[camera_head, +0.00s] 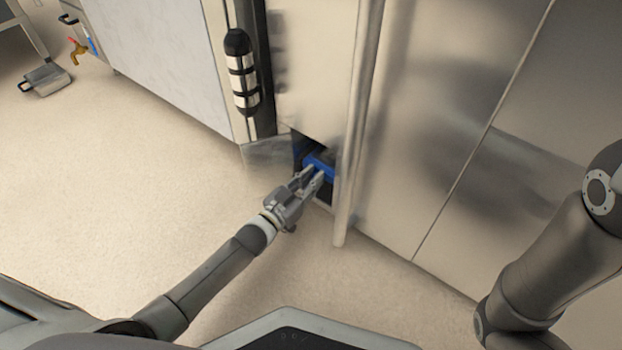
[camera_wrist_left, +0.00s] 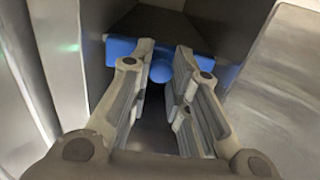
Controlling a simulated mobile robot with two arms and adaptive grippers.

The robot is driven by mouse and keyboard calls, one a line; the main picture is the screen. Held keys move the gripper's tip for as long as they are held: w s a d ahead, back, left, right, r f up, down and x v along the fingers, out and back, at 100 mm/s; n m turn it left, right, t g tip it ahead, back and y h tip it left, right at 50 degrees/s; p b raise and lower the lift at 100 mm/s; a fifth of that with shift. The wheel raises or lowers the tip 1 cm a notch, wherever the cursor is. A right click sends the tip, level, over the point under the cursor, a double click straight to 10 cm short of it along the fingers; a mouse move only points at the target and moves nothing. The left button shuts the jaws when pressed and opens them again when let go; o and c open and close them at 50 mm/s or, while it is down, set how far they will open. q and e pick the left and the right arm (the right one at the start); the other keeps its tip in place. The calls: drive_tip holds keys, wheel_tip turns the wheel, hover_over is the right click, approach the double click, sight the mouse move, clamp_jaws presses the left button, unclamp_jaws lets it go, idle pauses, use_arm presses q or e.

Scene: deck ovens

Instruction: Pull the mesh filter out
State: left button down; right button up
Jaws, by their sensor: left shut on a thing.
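The mesh filter shows as a blue front piece (camera_head: 321,163) in a low dark opening at the foot of the steel cabinet. In the left wrist view its blue bar (camera_wrist_left: 120,47) spans the opening, with a rounded blue knob (camera_wrist_left: 161,71) in the middle. My left gripper (camera_head: 316,177) reaches to it, and its fingers (camera_wrist_left: 164,62) are shut on the blue knob. The mesh part itself is hidden inside the dark recess. My right arm comes in at the right edge, but its gripper is out of view.
A long vertical steel handle (camera_head: 352,150) stands just right of the opening. A black and silver cylindrical fitting (camera_head: 242,72) is up to the left. Steel panels (camera_head: 480,130) fill the right side.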

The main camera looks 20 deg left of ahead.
use_arm(q)
drive_tip(key=p+v, duration=1.2)
drive_tip(key=v, duration=1.4)
drive_tip(key=shift+s, duration=0.4)
drive_tip(key=shift+a+r, duration=0.1)
drive_tip(key=c, duration=1.3)
unclamp_jaws()
drive_tip(key=shift+c, duration=0.2)
